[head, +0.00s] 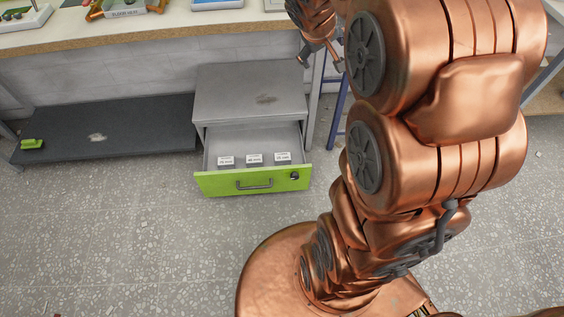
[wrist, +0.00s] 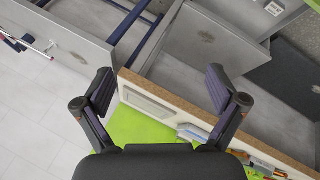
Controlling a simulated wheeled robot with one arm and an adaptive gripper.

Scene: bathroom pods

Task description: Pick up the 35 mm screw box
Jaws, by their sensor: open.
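Three small grey boxes with white labels stand in a row in the open drawer (head: 250,182) in the head view: a left box (head: 225,161), a middle box (head: 254,159) and a right box (head: 283,157). The label print is too small for me to tell which is the 35 mm screw box. My gripper (head: 322,60) is up near the bench edge, above and to the right of the drawer, apart from the boxes. In the wrist view my gripper (wrist: 160,90) has its fingers spread with nothing between them.
The drawer has a green front and sits in a grey cabinet (head: 235,85) under the workbench (head: 150,32). A dark low shelf (head: 120,125) with a green object (head: 32,144) is to the left. The bench edge (wrist: 170,95) crosses the wrist view beneath my fingers. The floor before the drawer is clear.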

